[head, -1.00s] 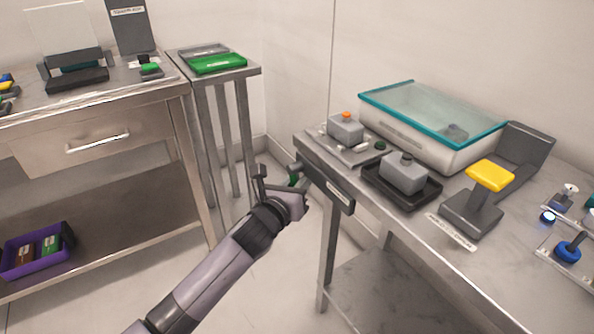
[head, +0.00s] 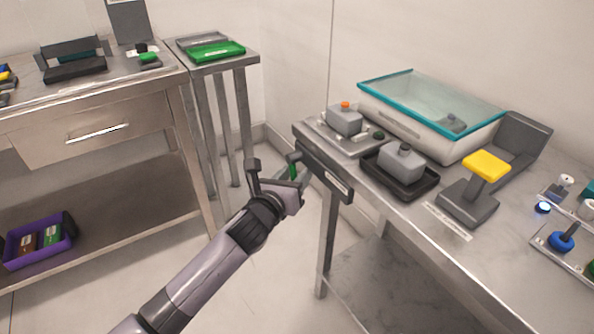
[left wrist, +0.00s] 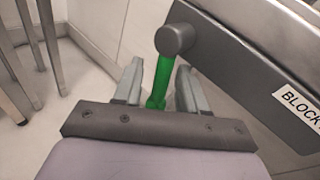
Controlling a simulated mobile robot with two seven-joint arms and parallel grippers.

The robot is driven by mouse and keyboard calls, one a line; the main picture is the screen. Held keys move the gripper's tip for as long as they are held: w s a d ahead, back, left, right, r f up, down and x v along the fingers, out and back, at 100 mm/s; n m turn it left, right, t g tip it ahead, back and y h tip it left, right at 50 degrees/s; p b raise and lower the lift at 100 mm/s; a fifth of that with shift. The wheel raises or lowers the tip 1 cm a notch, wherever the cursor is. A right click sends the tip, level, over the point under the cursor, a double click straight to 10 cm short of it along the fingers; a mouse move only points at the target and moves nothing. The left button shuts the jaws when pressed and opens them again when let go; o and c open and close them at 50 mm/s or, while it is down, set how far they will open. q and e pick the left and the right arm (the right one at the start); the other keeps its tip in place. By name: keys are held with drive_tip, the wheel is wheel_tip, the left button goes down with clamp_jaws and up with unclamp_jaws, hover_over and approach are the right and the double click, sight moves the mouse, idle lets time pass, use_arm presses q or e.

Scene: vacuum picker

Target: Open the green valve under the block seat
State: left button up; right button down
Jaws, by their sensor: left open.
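The green valve lever (left wrist: 160,78) hangs down from a round grey pivot (left wrist: 174,39) on the side of a dark panel (left wrist: 250,65) labelled "BLOCK", the rest of the label being cut off. In the head view, the green lever (head: 293,171) shows at the left end of this panel (head: 326,174), on the right table's edge. My left gripper (head: 274,168) is open around the lever. In the left wrist view, the lever stands between its two fingers, with gaps showing beside it. Its lower end is partly hidden by my gripper. My right gripper is not in view.
The right table (head: 440,225) holds a grey block (head: 401,163) in a black tray, a teal-rimmed bin (head: 400,118) and a yellow-topped stand (head: 486,166). A left bench (head: 165,88) and small stand (head: 225,62) are farther off. Clear floor lies between.

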sight(293, 179)
use_arm(q)
drive_tip(key=p+v, duration=0.1)
drive_tip(key=v, duration=0.4)
drive_tip(key=shift+s+a, duration=0.1)
drive_tip(key=shift+s, duration=0.15)
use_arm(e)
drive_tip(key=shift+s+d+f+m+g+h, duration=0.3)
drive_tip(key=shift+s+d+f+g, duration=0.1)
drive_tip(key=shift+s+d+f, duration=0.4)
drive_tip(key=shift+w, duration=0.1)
